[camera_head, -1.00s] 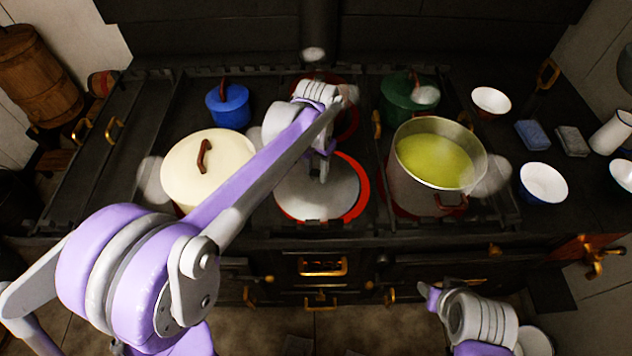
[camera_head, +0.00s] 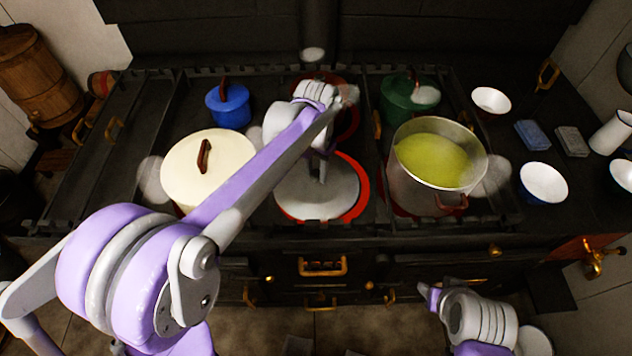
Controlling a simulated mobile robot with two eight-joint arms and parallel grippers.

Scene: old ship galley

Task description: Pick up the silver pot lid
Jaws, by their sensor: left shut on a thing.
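The silver pot lid (camera_head: 305,198) is a flat grey disc on the red-rimmed pot in the middle of the stove front. My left arm reaches over from the left, and my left gripper (camera_head: 319,176) points down at the lid's middle. It is shut on the lid's handle, which the fingers and wrist hide. The lid appears to rest on the pot, with red rim (camera_head: 362,188) showing along its right side. My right gripper (camera_head: 430,296) is low at the right, in front of the stove; its fingers are too small to read.
An open pot of yellow-green soup (camera_head: 437,160) stands close right of the lid. A cream lidded pot (camera_head: 207,168) stands close left. Blue (camera_head: 230,106) and green (camera_head: 404,96) pots stand behind. White bowls (camera_head: 543,183) and sponges (camera_head: 533,135) lie on the right counter.

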